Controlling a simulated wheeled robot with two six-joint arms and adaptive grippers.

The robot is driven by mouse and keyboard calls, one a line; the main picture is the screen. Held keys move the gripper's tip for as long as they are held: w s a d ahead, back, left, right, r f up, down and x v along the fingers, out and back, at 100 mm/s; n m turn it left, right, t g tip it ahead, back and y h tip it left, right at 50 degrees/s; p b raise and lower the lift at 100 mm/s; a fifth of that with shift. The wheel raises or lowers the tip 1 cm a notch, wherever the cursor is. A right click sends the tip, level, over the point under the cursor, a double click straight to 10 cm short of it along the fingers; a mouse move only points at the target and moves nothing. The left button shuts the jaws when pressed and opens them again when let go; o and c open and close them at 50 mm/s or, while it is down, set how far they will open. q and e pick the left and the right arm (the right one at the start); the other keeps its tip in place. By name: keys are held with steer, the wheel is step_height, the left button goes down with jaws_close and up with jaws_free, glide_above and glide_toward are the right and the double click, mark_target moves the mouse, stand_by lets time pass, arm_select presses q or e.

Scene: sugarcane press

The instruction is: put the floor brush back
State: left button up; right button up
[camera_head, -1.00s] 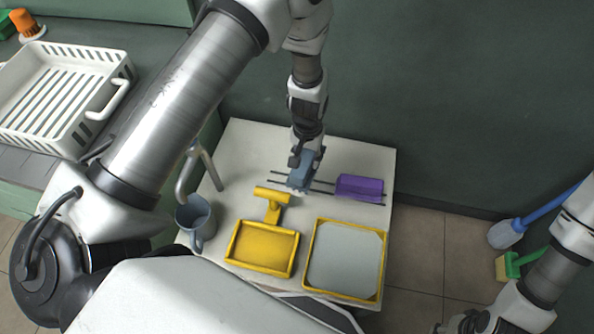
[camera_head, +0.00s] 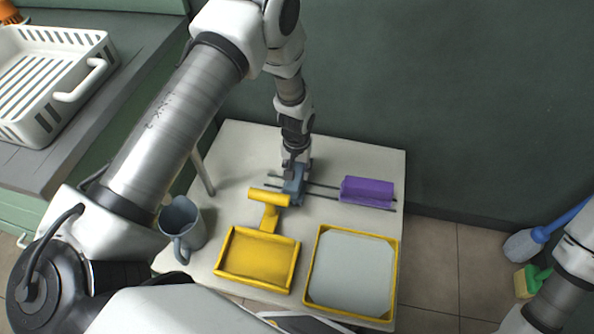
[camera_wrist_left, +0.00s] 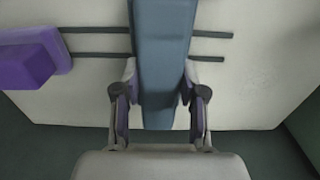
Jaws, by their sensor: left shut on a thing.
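My left gripper (camera_head: 295,169) is shut on a blue-grey block-like thing (camera_head: 292,186), which I take for the floor brush. In the left wrist view the fingers (camera_wrist_left: 160,103) close on the two sides of its long body (camera_wrist_left: 162,50). It lies across two dark parallel rods (camera_head: 326,191) on the white table (camera_head: 235,150), near their left end. I cannot tell whether it rests on them. A purple block (camera_head: 367,190) sits on the right part of the rods; it also shows in the left wrist view (camera_wrist_left: 30,60). My right gripper is out of view.
A yellow dustpan (camera_head: 257,257) and a yellow-rimmed tray (camera_head: 396,262) lie on the table's front. A blue-grey jug (camera_head: 182,222) stands at left. A white basket (camera_head: 45,128) is on the counter. A blue-handled brush (camera_head: 523,245) and a green-yellow brush (camera_head: 526,280) are on the right.

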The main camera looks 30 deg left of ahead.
mark_target(297, 169)
arm_select(q)
steer(key=shift+f, duration=0.3)
steer(key=o, duration=1.1)
steer(key=shift+r, duration=0.15)
step_height(297, 169, up, 12)
steer(key=shift+r+p, duration=0.25)
steer(key=shift+p, duration=0.95)
